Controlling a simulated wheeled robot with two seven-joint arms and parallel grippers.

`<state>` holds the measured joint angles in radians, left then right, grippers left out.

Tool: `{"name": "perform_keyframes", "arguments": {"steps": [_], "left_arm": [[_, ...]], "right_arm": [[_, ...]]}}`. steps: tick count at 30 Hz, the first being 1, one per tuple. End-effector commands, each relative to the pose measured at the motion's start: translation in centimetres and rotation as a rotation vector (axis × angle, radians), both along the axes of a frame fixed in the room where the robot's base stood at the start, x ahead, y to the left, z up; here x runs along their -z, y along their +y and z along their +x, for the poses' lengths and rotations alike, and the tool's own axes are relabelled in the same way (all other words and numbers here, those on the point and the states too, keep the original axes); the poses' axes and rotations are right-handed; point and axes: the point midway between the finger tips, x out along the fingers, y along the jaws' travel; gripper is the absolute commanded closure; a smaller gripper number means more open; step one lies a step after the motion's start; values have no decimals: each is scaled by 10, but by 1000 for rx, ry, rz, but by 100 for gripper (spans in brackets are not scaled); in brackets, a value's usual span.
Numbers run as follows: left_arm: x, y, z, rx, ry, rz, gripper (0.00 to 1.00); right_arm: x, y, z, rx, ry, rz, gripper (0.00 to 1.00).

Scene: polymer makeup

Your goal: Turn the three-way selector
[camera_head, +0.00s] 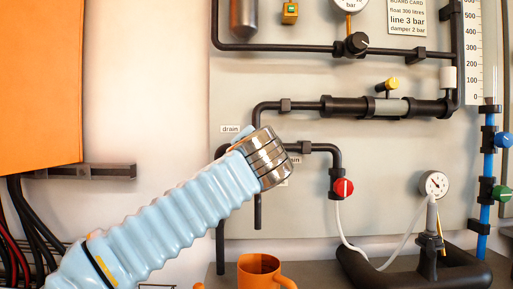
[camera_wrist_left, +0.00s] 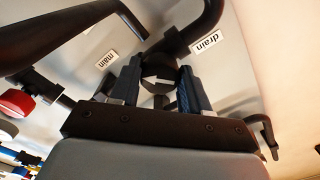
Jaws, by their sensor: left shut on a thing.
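The three-way selector (camera_wrist_left: 160,78) is a round black knob with a white arrow mark, in the middle of the left wrist view. My left gripper (camera_wrist_left: 158,90) has a blue-padded finger on each side of the knob and is shut on it. Labels reading "main" (camera_wrist_left: 107,59) and "drain" (camera_wrist_left: 207,42) sit on the panel around the selector. In the head view my left arm, in a pale blue sleeve, reaches up from the lower left, and its wrist hides the selector. The "drain" label (camera_head: 231,129) shows just above the wrist. My right gripper is not in view.
Black pipes (camera_head: 292,105) run across the grey panel around my wrist. A red knob (camera_head: 343,187) is on a pipe to the right. An orange mug (camera_head: 260,272) stands below, and a hand pump with a gauge (camera_head: 434,184) stands at lower right.

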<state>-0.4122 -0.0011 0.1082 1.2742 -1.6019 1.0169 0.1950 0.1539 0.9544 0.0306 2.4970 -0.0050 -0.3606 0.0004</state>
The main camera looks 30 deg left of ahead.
Motion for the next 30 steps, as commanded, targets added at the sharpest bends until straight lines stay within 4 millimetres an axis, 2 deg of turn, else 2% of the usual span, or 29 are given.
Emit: {"name": "perform_keyframes", "arguments": {"steps": [18, 30], "left_arm": [[0, -1, 0, 3, 281, 458, 84], [1, -1, 1, 3, 368, 597, 84]], "right_arm": [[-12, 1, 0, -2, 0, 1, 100], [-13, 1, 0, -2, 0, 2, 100]]}}
